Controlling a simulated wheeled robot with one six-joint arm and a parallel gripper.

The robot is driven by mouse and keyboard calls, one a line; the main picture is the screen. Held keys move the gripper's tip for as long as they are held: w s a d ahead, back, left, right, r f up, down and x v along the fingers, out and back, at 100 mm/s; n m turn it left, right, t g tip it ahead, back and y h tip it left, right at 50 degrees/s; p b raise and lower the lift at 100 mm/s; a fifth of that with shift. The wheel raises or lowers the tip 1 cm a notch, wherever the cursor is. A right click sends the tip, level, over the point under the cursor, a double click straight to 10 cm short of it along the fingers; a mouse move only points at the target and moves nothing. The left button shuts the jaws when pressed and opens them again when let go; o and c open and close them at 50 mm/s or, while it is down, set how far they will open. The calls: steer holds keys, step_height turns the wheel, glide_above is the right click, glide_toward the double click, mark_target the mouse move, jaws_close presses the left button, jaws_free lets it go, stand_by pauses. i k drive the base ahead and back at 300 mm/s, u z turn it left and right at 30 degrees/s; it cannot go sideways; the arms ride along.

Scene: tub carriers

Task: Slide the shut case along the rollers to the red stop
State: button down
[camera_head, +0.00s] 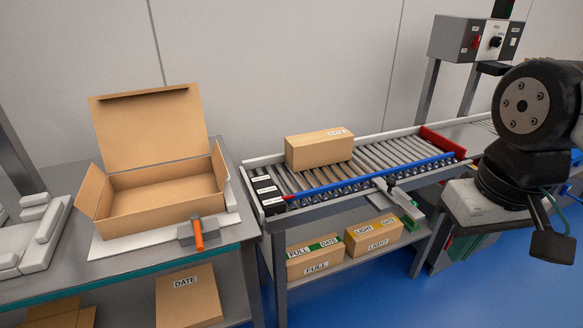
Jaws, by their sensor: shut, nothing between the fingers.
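The shut case (318,156), a closed tan carton with a small label on top, sits on the roller track (385,158), left of its middle. The red stop (441,141) stands across the right end of the track. A stretch of bare rollers lies between the case and the stop, so they are apart. My arm (535,105) shows at the right edge, right of the stop and well away from the case. I cannot make out my gripper in this view.
A blue rail (375,176) runs along the track's front, with a grey lever fitting (392,193) before it. An open carton (165,190) and an orange-handled tool (198,233) are on the left bench. Labelled boxes (315,257) fill the shelf below. A control box (475,40) stands behind right.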

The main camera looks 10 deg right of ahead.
mark_target(304, 152)
steer(key=z, duration=0.35)
steer(key=i, duration=1.05)
steer(key=u, duration=0.9)
